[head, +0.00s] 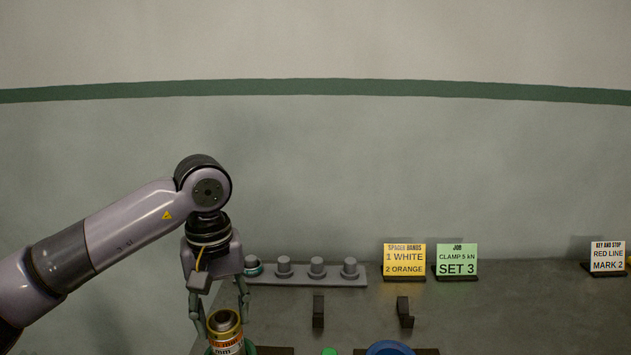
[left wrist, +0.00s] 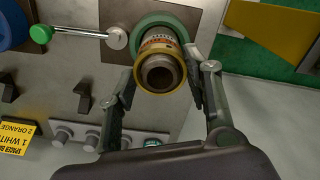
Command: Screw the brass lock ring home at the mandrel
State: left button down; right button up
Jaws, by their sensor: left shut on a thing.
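The brass lock ring (head: 213,329) sits around the top of the upright mandrel (head: 223,316). In the left wrist view, the ring (left wrist: 182,74) encircles the mandrel's dark hollow end (left wrist: 160,76). White and orange bands with print (head: 229,346) show just under the ring, above a green collar (left wrist: 141,33). My left gripper (head: 220,315) points down and is shut on the brass lock ring, one finger on each side. How far the ring is threaded down cannot be told. My right gripper is not in view.
A grey rack (head: 300,281) with several pegs stands behind. Cards read "1 white 2 orange" (head: 404,261), "Set 3" (head: 456,260) and "Red line mark 2" (head: 608,257). Two black brackets (head: 318,311) (head: 404,311), a green-knobbed lever (left wrist: 40,34) and a blue round part (head: 389,348) are nearby.

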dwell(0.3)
pick_arm(q)
jog(key=c, duration=0.8)
grip_release()
jog(key=shift+o, duration=0.3)
